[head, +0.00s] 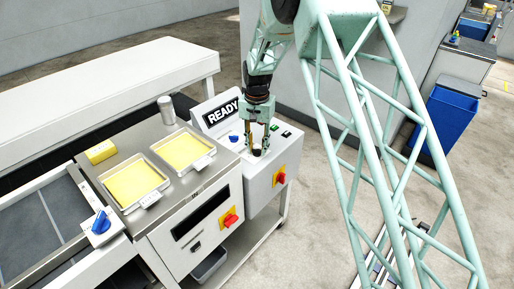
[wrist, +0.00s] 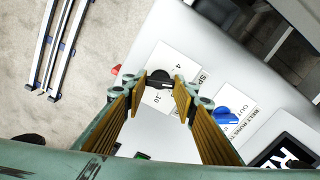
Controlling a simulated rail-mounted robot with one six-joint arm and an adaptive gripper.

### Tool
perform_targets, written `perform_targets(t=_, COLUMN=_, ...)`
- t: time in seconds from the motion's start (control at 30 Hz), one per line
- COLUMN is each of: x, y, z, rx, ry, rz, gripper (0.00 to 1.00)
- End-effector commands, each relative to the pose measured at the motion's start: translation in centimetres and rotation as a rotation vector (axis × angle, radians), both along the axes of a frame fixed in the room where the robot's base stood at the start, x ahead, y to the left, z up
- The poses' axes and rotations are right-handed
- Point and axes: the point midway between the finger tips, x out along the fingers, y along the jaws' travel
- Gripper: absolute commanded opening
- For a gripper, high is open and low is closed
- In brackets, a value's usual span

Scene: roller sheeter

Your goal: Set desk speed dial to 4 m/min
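The desk speed dial (wrist: 159,81) is a small black knob on a white plate printed with 4 and 10 in the wrist view. Its pointer is too small to read surely. In the head view the dial (head: 257,152) sits low on the desk's sloping white top (head: 226,149), partly hidden by my fingers. My gripper (head: 258,146) points down over it. I cannot tell how far down the fingertips reach.
A blue knob (wrist: 229,108) sits beside the dial plate. The READY sign (head: 222,112) rises behind the desk top. A red-and-yellow switch (head: 279,177) is on the desk front. Yellow-filled trays (head: 146,202) stand on the steel table to the left. Open floor lies right.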

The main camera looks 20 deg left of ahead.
Motion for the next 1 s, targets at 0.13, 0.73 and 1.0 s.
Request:
perform_targets(t=0.13, x=0.00, y=0.00, z=0.00, rx=0.000, ry=0.000, rz=0.001, gripper=0.15)
perform_targets(t=0.73, x=0.00, y=0.00, z=0.02, rx=0.000, ry=0.000, rz=0.174, gripper=0.15)
perform_targets(t=1.0, x=0.00, y=0.00, z=0.01, rx=0.000, ry=0.000, rz=0.370, gripper=0.15)
